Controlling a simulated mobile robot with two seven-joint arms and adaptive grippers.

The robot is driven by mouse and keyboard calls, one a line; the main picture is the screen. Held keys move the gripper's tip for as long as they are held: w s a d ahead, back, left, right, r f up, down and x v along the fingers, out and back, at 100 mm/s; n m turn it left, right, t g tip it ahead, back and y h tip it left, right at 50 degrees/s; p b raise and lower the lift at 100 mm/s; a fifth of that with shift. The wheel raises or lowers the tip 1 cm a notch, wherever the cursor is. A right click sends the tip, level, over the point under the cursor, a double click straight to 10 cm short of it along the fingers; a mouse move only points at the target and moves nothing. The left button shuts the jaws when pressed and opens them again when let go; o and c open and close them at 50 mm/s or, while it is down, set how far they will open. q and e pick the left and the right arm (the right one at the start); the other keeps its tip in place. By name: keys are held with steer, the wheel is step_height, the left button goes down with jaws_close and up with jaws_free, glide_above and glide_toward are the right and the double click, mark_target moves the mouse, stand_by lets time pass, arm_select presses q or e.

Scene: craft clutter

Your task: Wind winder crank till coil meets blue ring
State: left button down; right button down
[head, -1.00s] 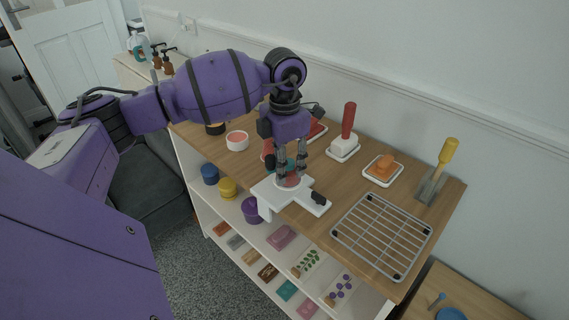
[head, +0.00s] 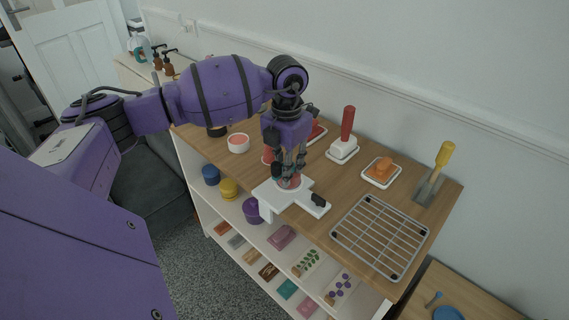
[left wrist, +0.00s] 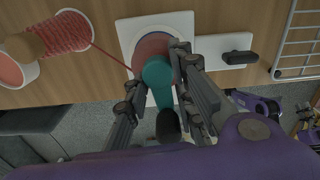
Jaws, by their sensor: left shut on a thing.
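The winder has a white base (head: 268,193) at the shelf top's front edge, with a reddish wound drum (head: 289,183) on it. In the left wrist view, its teal crank (left wrist: 158,78) lies over the drum (left wrist: 150,47), and the arm points down the picture to a dark knob (left wrist: 168,126). My left gripper (head: 287,168) is over the winder, its fingers either side of the crank, shut on it. A red thread runs from a wound spool (left wrist: 62,36) to the drum.
A black clamp handle (head: 318,199) is on the winder's side arm. A wire rack (head: 381,236) stands to the right. A pink-topped tub (head: 238,143) is to the left.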

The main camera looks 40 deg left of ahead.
arm_select(q)
steer(key=n, duration=0.1)
steer(key=n+p, duration=0.1)
steer(key=n, duration=0.1)
steer(key=shift+d+r+n+p, duration=0.15)
steer(key=shift+d+n+p, duration=0.1)
steer(key=shift+n+p, duration=0.15)
steer(key=n+p, duration=0.1)
steer(key=n, duration=0.1)
steer(key=n+p, duration=0.1)
steer(key=n, duration=0.1)
steer(key=shift+w+d+n, duration=0.2)
steer(key=shift+n, duration=0.1)
steer(key=n+p, duration=0.2)
steer(key=n, duration=0.1)
steer(key=shift+w+d+r+n+p, duration=0.1)
steer(key=shift+w+n+p, duration=0.1)
steer(key=shift+n+p, duration=0.15)
steer(key=n+p, duration=0.2)
steer(key=n, duration=0.1)
steer(key=shift+w+n, duration=0.2)
steer(key=shift+n, duration=0.05)
steer(key=shift+n+p, duration=0.45)
steer(key=shift+n, duration=0.05)
arm_select(e)
step_height(320, 180, up, 9)
steer(key=w+d, duration=0.1)
steer(key=w, duration=0.1)
steer(key=shift+f+t, duration=0.2)
steer(key=shift+t, duration=0.2)
